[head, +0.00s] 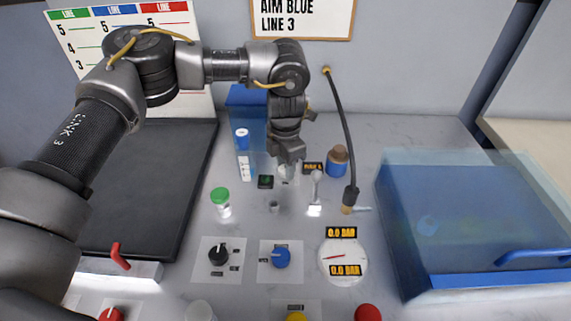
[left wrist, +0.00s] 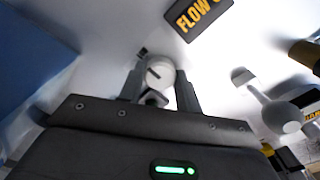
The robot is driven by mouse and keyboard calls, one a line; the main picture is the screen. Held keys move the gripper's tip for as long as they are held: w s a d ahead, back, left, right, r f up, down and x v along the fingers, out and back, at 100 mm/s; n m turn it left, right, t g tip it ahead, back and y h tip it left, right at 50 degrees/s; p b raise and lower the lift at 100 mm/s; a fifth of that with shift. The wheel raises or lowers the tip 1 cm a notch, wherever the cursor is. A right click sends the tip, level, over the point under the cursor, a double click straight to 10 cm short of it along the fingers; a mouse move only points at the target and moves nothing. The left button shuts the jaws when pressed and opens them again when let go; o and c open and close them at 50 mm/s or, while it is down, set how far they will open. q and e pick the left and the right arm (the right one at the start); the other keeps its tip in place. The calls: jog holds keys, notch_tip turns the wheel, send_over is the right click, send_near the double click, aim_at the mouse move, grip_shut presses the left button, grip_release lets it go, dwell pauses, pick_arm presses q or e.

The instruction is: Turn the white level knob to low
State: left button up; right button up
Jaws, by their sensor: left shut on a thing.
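The white level knob (left wrist: 158,74) sits between my two left fingertips in the left wrist view. It is round and pale with a short dark mark on its face. My left gripper (left wrist: 160,92) is shut on it, one finger on each side. In the head view my left gripper (head: 287,163) points down at the panel behind the small fittings, and it hides most of the knob there. I cannot read any low mark near the knob. My right gripper is not in view.
A dark sign with yellow letters (left wrist: 198,14) is close to the knob. A white lever (head: 316,190), a green-capped vial (head: 220,202), a blue-capped tube (head: 243,150) and a brown-topped blue bottle (head: 337,160) stand nearby. A translucent blue cover (head: 440,220) is at right.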

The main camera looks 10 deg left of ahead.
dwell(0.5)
pick_arm(q)
jog(key=o, duration=0.7)
jog(key=shift+r, duration=0.1)
notch_tip(320, 180, up, 11)
jog(key=shift+f+b, duration=0.2)
jog(key=shift+b, duration=0.1)
